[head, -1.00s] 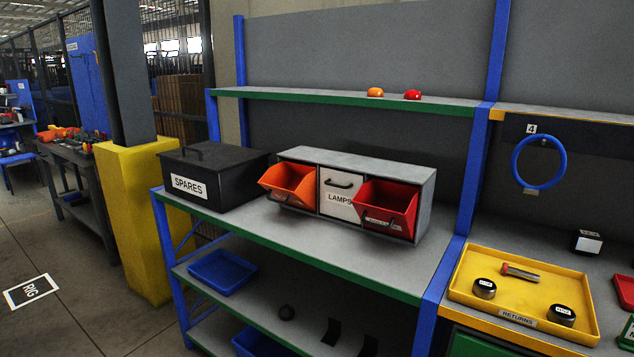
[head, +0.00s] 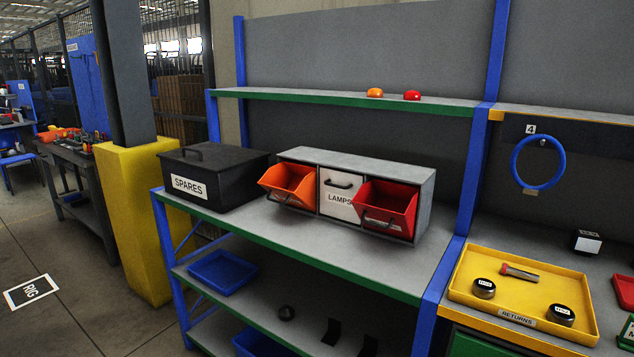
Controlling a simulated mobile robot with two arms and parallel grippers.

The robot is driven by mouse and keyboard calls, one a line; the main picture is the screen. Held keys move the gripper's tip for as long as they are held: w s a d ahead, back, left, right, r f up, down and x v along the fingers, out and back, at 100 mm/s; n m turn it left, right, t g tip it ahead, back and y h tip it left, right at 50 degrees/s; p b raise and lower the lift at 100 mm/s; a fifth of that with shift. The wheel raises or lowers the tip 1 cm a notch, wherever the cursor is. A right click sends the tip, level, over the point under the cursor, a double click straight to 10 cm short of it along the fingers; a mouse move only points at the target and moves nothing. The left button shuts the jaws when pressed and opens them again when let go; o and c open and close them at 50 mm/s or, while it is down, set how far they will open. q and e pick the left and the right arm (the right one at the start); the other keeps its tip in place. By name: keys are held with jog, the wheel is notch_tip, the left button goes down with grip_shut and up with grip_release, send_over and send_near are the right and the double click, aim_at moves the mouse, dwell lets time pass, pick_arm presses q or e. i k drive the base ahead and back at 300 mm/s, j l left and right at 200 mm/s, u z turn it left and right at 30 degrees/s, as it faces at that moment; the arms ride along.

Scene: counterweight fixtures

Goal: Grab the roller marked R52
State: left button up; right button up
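No roller shows a readable R52 mark. Two short dark cylinders with small white labels, one left (head: 484,288) and one at the right front (head: 560,316), stand in the yellow tray marked RETURNS (head: 458,292). Their label text is too small to read for sure. A grey rod-like piece with a reddish end (head: 520,272) lies behind them in the tray. Neither of my grippers is in view.
On the left bench (head: 330,257) stand a black SPARES box (head: 210,178) and a bin unit with an orange bin (head: 288,185), a LAMPS drawer (head: 338,195) and a red bin (head: 386,207). A blue ring (head: 516,178) hangs under number 4. A blue upright (head: 440,285) divides the benches.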

aim_at(557, 313)
jog(key=z, duration=1.35)
